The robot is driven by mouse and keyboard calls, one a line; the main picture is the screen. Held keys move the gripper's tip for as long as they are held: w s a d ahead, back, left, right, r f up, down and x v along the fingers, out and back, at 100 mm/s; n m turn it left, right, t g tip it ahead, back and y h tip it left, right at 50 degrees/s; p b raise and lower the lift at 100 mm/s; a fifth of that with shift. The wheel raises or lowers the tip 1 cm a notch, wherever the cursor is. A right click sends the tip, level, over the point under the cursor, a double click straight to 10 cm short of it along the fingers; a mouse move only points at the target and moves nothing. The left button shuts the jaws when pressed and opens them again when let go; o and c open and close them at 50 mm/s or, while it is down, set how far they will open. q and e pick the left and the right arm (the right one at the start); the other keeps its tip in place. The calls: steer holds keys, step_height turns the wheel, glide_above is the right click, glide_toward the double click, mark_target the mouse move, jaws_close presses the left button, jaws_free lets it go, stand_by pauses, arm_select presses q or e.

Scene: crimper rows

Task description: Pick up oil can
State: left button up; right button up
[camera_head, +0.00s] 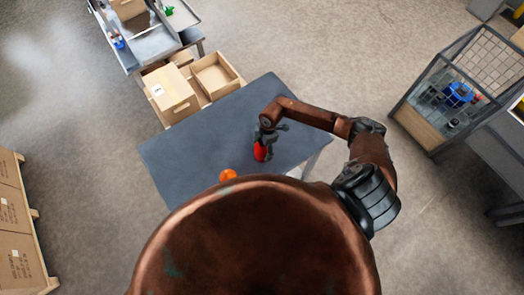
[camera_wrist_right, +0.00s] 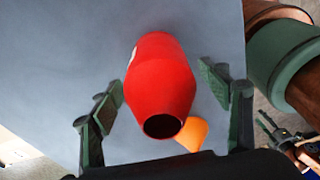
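A red can-like thing (camera_head: 260,152) stands on the dark grey table (camera_head: 200,140), under my right gripper. In the right wrist view the red can-like thing (camera_wrist_right: 160,85) shows a dark round opening at its near end and a bit of white on its left side. I cannot tell for sure that it is the oil can. My right gripper (camera_wrist_right: 162,82) is open, with one finger on each side of it. The left finger looks very near its side; a gap shows at the right finger. My left gripper is not in view.
An orange thing (camera_head: 228,175) stands close by on the table, partly hidden behind the red one in the wrist view (camera_wrist_right: 193,134). The table's left part is clear. Cardboard boxes (camera_head: 170,92) stand beyond the table, and a wire-mesh cage (camera_head: 455,90) stands at right.

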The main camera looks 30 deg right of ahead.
steer(key=c, duration=1.2)
steer(key=shift+c, duration=0.2)
steer(key=shift+r, duration=0.2)
steer(key=s+a+r+b, duration=0.4)
steer(key=s+a+r, duration=0.3)
steer(key=a+r, duration=0.4)
steer(key=shift+s+a+r, duration=0.2)
steer(key=shift+s+r, duration=0.15)
steer(key=shift+r, duration=0.45)
steer(key=shift+a, duration=0.1)
steer(key=shift+b, duration=0.3)
